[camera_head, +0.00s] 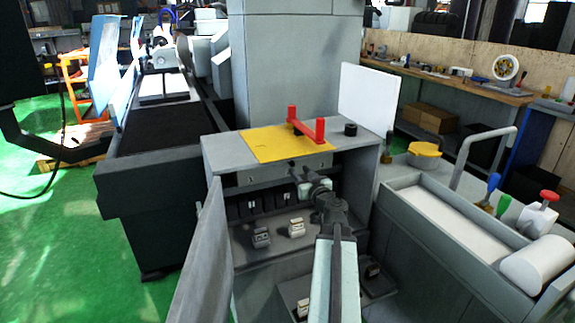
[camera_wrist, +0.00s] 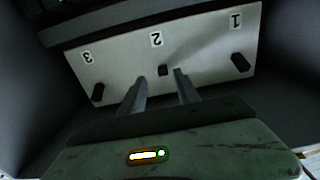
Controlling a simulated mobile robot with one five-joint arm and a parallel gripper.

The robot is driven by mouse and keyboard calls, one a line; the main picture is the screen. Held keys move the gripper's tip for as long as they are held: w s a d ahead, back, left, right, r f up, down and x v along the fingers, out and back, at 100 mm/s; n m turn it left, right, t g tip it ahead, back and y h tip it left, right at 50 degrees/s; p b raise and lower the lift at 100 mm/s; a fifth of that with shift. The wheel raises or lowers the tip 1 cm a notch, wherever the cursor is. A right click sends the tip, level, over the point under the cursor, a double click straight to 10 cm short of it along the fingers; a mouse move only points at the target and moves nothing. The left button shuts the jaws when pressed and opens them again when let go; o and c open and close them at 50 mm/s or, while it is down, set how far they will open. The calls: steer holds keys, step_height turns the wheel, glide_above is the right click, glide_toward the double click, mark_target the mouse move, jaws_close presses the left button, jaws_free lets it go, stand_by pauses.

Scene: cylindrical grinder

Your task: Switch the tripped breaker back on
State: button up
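A pale breaker panel (camera_wrist: 200,57) with labels 1, 2 and 3, upside down in the wrist view, lies ahead of my gripper (camera_wrist: 159,77). Breaker 1 (camera_wrist: 240,62) is at the right, breaker 2 (camera_wrist: 163,70) in the middle and breaker 3 (camera_wrist: 97,92) at the left. The dark levers of 1 and 3 look longer than the short, squarish lever of 2. My gripper is open and empty, its fingertips to either side of breaker 2 and just below it in the picture. Contact cannot be told. The head view shows my arm reaching into the open cabinet (camera_head: 218,151).
The cabinet door (camera_head: 205,250) stands open at the left. Small grey devices (camera_head: 296,227) sit on a shelf inside. A yellow mat (camera_head: 258,146) and a red bracket (camera_head: 306,125) are on top. A parts bin (camera_head: 430,212) stands at the right.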

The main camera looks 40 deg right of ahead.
mark_target(292, 162)
steer(key=x, duration=0.6)
steer(key=shift+w, duration=0.45)
steer(key=shift+s+a, duration=0.1)
jaws_close()
steer(key=r+p, duration=0.1)
steer(key=p, duration=0.1)
steer(key=shift+r+g+p, duration=0.15)
steer(key=shift+g+p, duration=0.25)
steer(key=shift+r+g+y+p, duration=0.15)
steer(key=shift+g+y+p, duration=0.15)
steer(key=shift+p, duration=0.5)
steer(key=shift+r+p, duration=0.1)
steer(key=shift+p, duration=0.65)
steer(key=shift+g+p, duration=0.6)
steer(key=shift+f, duration=0.35)
jaws_free()
